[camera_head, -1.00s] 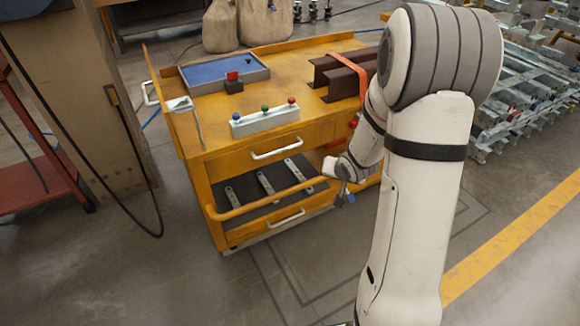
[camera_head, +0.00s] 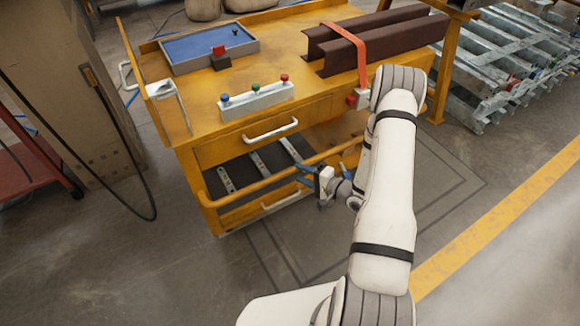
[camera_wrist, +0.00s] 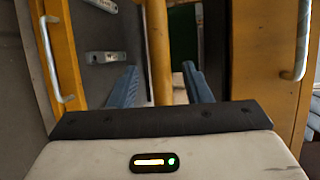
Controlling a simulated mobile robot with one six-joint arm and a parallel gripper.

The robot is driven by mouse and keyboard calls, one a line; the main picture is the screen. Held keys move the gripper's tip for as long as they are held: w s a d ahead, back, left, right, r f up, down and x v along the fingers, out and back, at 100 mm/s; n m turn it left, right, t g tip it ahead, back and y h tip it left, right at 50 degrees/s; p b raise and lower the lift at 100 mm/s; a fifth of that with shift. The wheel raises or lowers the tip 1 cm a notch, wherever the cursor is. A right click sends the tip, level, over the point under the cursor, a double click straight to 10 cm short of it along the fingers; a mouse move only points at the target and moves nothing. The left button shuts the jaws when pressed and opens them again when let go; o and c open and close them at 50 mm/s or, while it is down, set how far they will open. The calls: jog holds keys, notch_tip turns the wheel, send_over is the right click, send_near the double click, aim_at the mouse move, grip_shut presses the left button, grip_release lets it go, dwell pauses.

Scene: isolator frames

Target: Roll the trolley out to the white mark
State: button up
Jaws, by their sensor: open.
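The yellow trolley (camera_head: 222,150) stands ahead of me, with drawers and a yellow push bar (camera_head: 245,188) across its near side. My gripper (camera_head: 313,184) is at the right part of that bar, with its blue fingers open. In the wrist view, the bar (camera_wrist: 158,45) runs upright between the two blue fingers of my gripper (camera_wrist: 160,67), with gaps on both sides. I cannot tell whether the bar touches the palm. A thin rectangular outline (camera_head: 262,262) lies on the floor before the trolley; it looks dark grey, and no clearly white mark shows.
On the trolley lie a blue tray (camera_head: 205,48), a button box (camera_head: 257,100) and brown beams (camera_head: 385,35) under an orange strap (camera_head: 347,45). A cardboard box (camera_head: 60,90) and red cart (camera_head: 30,165) stand left. Metal racks (camera_head: 510,65) stand right. Floor in front is clear.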

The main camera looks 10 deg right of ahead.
aim_at(296, 171)
jog(key=b+x, duration=0.1)
jog(key=x, duration=0.5)
jog(key=shift+b, duration=0.3)
jog(key=shift+c, duration=0.2)
jog(key=shift+f, duration=0.1)
grip_shut()
jog(key=shift+d, duration=0.1)
